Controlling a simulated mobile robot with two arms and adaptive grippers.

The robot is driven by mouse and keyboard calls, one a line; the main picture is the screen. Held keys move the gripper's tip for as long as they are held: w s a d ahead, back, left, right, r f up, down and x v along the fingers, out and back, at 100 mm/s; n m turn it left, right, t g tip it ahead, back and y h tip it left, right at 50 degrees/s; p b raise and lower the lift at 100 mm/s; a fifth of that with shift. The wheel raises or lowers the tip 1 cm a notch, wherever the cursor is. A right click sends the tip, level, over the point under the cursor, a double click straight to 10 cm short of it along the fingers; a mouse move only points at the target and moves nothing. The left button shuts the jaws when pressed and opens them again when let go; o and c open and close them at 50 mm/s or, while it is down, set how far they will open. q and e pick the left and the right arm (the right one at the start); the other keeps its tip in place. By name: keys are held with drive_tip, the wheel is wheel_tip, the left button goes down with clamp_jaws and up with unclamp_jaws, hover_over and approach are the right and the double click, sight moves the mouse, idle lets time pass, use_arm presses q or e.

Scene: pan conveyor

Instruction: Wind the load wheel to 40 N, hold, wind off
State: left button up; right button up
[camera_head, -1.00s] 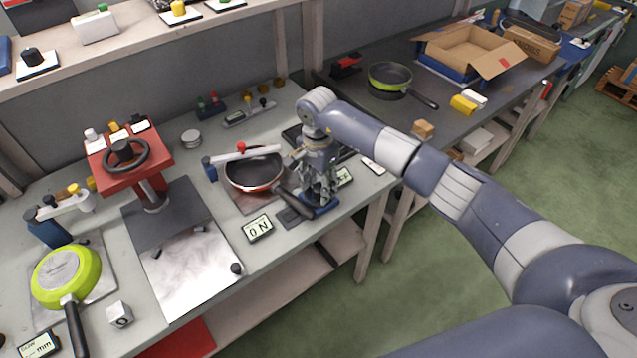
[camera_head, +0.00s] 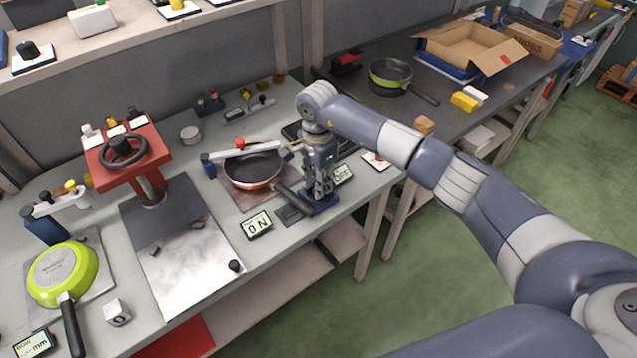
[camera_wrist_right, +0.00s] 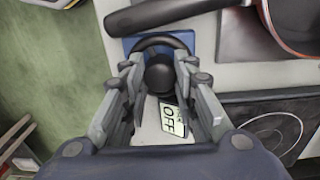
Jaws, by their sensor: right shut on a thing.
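My right gripper (camera_head: 320,194) points down over the blue-based stand at the front right of the bench. In the right wrist view its fingers (camera_wrist_right: 160,85) are shut on the dark load wheel (camera_wrist_right: 159,75), one on each side of the hub. In the head view the wheel is mostly hidden by the gripper. A display (camera_head: 257,225) in front of the pan reads 0 N. A second display (camera_head: 342,174) beside the stand reads OFF, also in the wrist view (camera_wrist_right: 173,119). My left gripper is not in view.
A dark pan with a red rim (camera_head: 253,184) lies close left of the gripper, its handle reaching toward the stand. A red press (camera_head: 127,154) with its own handwheel stands at left. A green pan (camera_head: 62,272) lies upside down at front left.

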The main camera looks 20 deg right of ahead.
drive_tip(key=m+b, duration=0.2)
drive_tip(key=m, duration=0.3)
drive_tip(key=shift+f+m+b, duration=0.1)
drive_tip(key=shift+m+b, duration=0.2)
drive_tip(key=shift+b, duration=0.1)
drive_tip(key=m+b, duration=0.1)
drive_tip(key=m, duration=0.4)
drive_tip(key=shift+b, duration=0.4)
drive_tip(key=m+b, duration=0.1)
drive_tip(key=m, duration=0.4)
drive_tip(key=shift+m, duration=0.4)
drive_tip(key=m, duration=0.5)
drive_tip(key=shift+d+b, duration=0.1)
drive_tip(key=shift+b, duration=0.25)
drive_tip(key=shift+m, duration=0.3)
drive_tip(key=shift+w+r, duration=0.1)
drive_tip(key=shift+r, duration=0.1)
drive_tip(key=o, duration=1.1)
